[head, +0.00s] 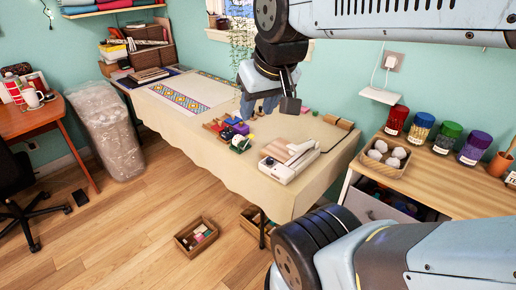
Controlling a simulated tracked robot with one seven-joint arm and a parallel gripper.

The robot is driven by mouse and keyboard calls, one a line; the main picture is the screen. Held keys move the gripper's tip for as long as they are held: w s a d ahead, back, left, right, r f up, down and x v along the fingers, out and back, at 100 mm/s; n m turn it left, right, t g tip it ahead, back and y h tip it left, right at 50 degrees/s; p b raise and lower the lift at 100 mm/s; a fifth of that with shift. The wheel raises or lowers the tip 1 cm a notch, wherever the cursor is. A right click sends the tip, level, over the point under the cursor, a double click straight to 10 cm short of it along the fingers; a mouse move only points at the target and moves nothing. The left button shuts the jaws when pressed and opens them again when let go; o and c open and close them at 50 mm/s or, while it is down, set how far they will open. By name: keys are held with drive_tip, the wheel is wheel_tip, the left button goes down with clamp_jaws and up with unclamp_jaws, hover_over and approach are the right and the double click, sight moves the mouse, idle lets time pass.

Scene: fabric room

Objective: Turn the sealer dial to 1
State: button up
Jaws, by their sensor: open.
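The sealer (290,162) is a white, box-shaped device with a light wooden-toned top piece, standing near the right end of the cloth-covered table (215,150). A small dark detail shows on its left side, but it is too small to tell whether it is the dial, and no numbers can be read. My gripper (290,104) shows as a dark grey end piece above the table, behind and above the sealer, apart from it. It is open; nothing is seen in it. Its fingers are small and partly hidden by my arm.
Colourful spools and small items (228,130) lie just left of the sealer. A brown roll (338,122) lies behind it. A wooden tray of white balls (385,156) and several coloured jars (443,137) stand on the right cabinet. A small crate (196,236) is on the floor.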

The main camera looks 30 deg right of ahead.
drive_tip(key=shift+o, duration=1.3)
drive_tip(key=shift+w, duration=0.25)
drive_tip(key=m+g, duration=0.6)
drive_tip(key=m, duration=0.4)
hover_over(269, 159)
wheel_tip(269, 159, down, 25)
wheel_tip(269, 159, down, 13)
drive_tip(key=shift+f, duration=0.1)
